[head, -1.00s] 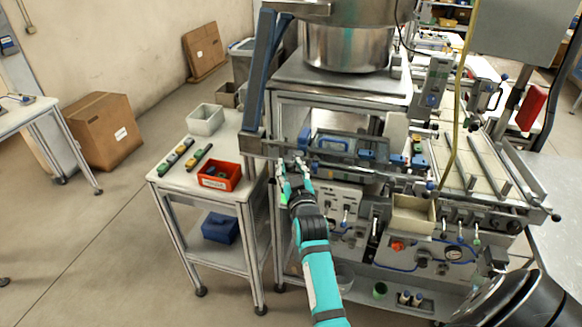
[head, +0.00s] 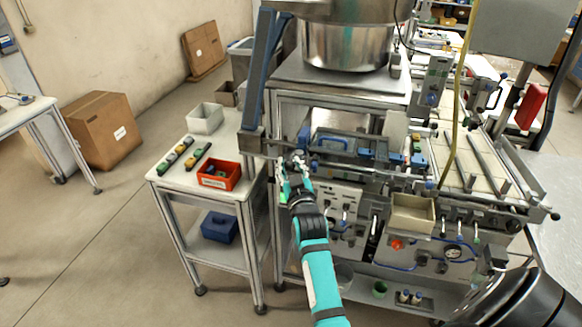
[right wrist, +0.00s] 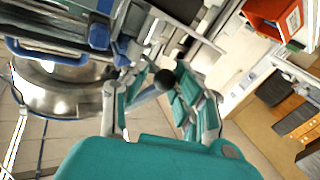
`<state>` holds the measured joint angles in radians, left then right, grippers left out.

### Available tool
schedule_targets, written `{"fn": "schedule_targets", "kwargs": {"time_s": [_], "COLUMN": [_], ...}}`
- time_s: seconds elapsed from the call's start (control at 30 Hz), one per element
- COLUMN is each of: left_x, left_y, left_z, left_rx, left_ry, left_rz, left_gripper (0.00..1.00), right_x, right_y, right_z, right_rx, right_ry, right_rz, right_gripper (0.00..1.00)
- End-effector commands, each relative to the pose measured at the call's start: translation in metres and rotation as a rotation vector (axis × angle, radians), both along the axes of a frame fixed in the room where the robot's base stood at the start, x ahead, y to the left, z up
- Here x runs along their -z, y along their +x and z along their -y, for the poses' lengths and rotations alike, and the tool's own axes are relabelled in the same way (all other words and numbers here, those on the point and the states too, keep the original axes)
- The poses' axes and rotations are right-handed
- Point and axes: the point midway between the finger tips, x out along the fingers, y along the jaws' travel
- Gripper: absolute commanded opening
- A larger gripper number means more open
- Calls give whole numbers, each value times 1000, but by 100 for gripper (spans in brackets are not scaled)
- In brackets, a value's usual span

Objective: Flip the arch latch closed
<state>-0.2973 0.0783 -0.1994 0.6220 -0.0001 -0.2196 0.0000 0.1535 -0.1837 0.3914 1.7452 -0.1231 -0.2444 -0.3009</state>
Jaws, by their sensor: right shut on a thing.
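My right gripper (head: 296,163) is at the front left of the machine, at the end of a dark horizontal rail (head: 345,163). In the right wrist view its teal fingers (right wrist: 160,98) are closed around a lever with a black ball knob (right wrist: 163,79). I take this lever to be the arch latch's handle. The knob shows between the fingertips, and a grey-blue rod (right wrist: 148,95) runs from it between the fingers. The rest of the latch is hidden by the gripper or too small to make out. My left gripper is not in view.
A side table with a red bin (head: 219,176) and a grey bin (head: 205,118) stands left of the machine. A blue handle (head: 331,139) and a steel bowl (head: 347,45) are above and behind the gripper. A beige tray (head: 412,214) hangs right.

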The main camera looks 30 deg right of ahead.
Motion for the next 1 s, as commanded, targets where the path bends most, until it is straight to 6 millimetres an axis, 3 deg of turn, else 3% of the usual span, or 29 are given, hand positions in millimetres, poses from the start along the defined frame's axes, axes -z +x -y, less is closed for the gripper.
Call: {"fn": "schedule_targets", "kwargs": {"time_s": [0.47,0.5,0.63,1.0], "left_x": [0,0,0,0], "left_y": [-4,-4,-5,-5], "left_z": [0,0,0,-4], "left_rx": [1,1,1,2], "left_ry": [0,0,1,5], "left_rz": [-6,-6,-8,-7], "left_gripper": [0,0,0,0], "right_x": [-1,-1,-1,-9], "right_y": [1,1,1,1], "right_z": [0,0,0,0], "right_rx": [0,0,0,-1], "right_ry": [1,1,1,0], "right_rz": [1,1,1,3], "right_gripper": [0,28,45,45]}}
